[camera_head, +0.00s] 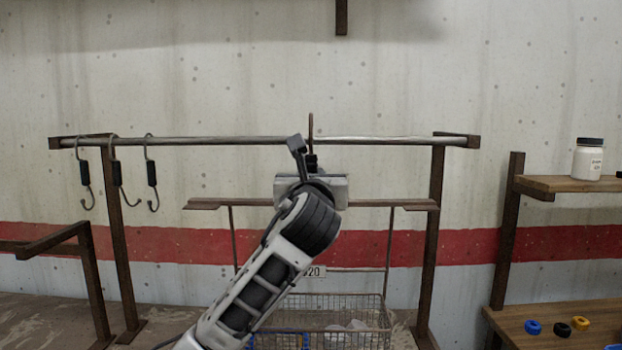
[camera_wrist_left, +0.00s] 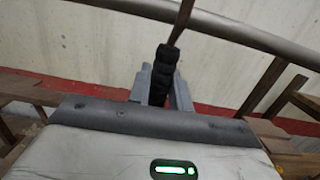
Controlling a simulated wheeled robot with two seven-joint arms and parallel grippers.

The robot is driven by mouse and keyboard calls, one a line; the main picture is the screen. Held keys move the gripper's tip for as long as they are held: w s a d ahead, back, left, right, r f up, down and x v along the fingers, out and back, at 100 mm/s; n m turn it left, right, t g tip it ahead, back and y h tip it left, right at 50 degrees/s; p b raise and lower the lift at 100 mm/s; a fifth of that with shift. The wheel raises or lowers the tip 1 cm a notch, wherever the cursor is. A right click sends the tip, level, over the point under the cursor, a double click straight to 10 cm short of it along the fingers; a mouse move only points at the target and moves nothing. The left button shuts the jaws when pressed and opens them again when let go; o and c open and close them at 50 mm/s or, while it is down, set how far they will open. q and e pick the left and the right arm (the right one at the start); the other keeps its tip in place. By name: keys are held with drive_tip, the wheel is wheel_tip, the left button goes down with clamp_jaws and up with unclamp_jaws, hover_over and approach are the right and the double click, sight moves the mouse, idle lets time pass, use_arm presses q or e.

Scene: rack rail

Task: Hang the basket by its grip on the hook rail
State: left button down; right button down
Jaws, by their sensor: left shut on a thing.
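The wire basket (camera_head: 375,322) is low in the middle of the head view, partly behind my left arm, with pale items inside. Thin rods rise from it to a brown crossbar (camera_head: 400,203). The hook rail (camera_head: 220,141) runs across above. My left gripper (camera_head: 310,165) is just below the rail, shut on a black ribbed grip (camera_wrist_left: 160,78), which shows between the fingers in the left wrist view. A thin brown rod (camera_head: 310,122) rises from the grip past the rail. I cannot tell whether its top rests on the rail. My right gripper is not in view.
Several dark S-hooks with black sleeves (camera_head: 152,172) hang at the rail's left end. Brown posts (camera_head: 433,240) carry the rail. A shelf at right (camera_head: 560,184) holds a white jar (camera_head: 588,160); small coloured rings (camera_head: 533,327) lie on a lower shelf. The rail's right half is free.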

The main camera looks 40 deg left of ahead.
use_arm(q)
drive_tip(key=shift+a, duration=0.1)
idle(0.5)
drive_tip(key=shift+f+b, duration=0.55)
drive_tip(key=shift+f, duration=0.5)
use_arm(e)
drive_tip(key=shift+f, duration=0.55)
use_arm(q)
drive_tip(key=shift+f, duration=0.3)
drive_tip(key=c, duration=1.2)
unclamp_jaws()
drive_tip(key=shift+f, duration=0.2)
drive_tip(key=b+v, duration=0.4)
drive_tip(key=v, duration=1.2)
drive_tip(key=shift+b, duration=0.4)
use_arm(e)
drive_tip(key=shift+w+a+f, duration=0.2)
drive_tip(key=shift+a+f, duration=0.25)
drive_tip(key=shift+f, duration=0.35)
